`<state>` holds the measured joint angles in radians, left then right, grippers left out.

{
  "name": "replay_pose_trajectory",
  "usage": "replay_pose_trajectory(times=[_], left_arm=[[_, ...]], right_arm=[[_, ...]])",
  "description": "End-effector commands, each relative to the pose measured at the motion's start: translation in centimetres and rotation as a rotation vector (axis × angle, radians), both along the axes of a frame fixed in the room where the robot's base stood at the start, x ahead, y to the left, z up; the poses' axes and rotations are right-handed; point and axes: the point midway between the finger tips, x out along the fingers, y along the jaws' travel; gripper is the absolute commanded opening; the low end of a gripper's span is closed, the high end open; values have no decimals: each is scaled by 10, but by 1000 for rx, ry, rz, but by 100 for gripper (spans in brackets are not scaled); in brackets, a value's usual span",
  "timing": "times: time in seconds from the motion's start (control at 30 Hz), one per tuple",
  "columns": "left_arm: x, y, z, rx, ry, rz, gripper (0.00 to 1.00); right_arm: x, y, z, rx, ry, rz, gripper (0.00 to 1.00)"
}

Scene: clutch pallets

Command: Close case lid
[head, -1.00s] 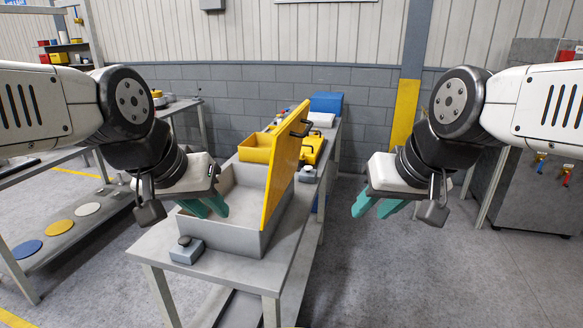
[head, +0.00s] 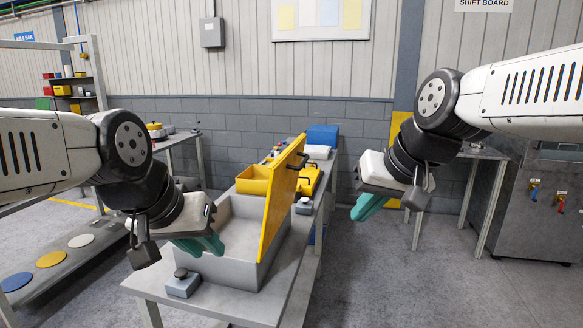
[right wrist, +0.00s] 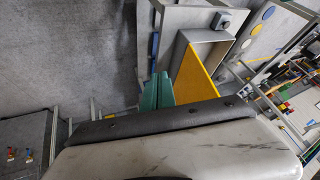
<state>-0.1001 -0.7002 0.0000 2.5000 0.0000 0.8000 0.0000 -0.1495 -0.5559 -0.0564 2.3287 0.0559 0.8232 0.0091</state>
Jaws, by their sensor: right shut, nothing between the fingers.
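The grey case (head: 222,262) stands on the grey table with its yellow lid (head: 279,205) raised, nearly upright and leaning a little to the right. The lid has a dark handle on its right face. The case and the lid (right wrist: 194,82) also show in the right wrist view. My left gripper (head: 207,246) is over the left front part of the case, and I cannot tell whether its teal fingers are apart. My right gripper (head: 368,207) is shut and empty, in the air to the right of the lid and apart from it.
A grey block with a dark knob (head: 183,283) sits at the case's front left, and a similar one (head: 304,205) is right of the lid. A yellow bin (head: 253,180) and a blue box (head: 323,134) stand behind. Open floor lies right of the table.

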Motion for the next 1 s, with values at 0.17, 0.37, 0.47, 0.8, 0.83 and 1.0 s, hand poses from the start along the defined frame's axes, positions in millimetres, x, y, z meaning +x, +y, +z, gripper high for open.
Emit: replay_pose_trajectory(times=[0.17, 0.37, 0.47, 0.8, 0.83, 1.0], left_arm=[[0, 0, 0, 0, 0, 0, 27], [0, 0, 0, 0, 0, 0, 27], [0, 0, 0, 0, 0, 0, 27], [0, 0, 0, 0, 0, 0, 27], [0, 0, 0, 0, 0, 0, 27], [0, 0, 0, 0, 0, 0, 27]], right_arm=[[98, 12, 51, 114, 23, -33, 0], [190, 29, 80, 184, 28, -68, 0], [217, 36, 87, 197, 26, -77, 0], [244, 50, 75, 206, 26, -82, 0], [247, 52, 70, 205, 26, -82, 0], [266, 66, 42, 205, 26, -82, 0]])
